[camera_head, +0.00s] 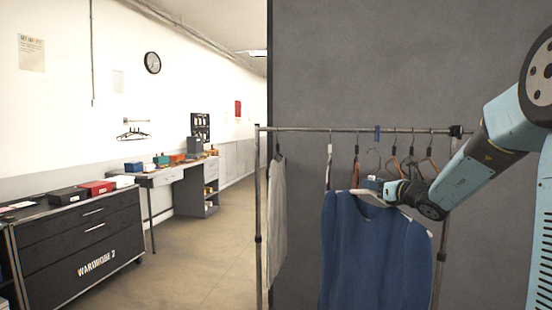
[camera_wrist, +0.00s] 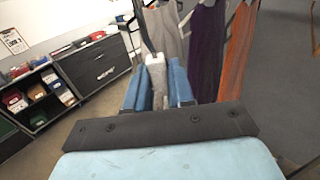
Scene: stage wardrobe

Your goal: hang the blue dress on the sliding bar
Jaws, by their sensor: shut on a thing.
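The blue dress (camera_head: 365,250) hangs from a pale hanger (camera_head: 368,192) in front of the rack in the head view. My gripper (camera_head: 392,190) is at the hanger's shoulder, just above the dress. In the wrist view my gripper (camera_wrist: 157,88) has its two blue fingers closed around a pale grey piece, which looks like part of the hanger. The hanger's hook (camera_head: 372,157) shows a little below the sliding bar (camera_head: 305,129) in the picture and looks apart from it. A blue band (camera_head: 377,133) sits on the bar above the hook.
A grey garment (camera_head: 277,210) hangs at the rack's left end. Several hangers hang on the bar right of the hook. Purple (camera_wrist: 207,50) and orange (camera_wrist: 239,55) garments hang close ahead in the wrist view. A dark drawer cabinet (camera_head: 85,245) stands left; the floor between is clear.

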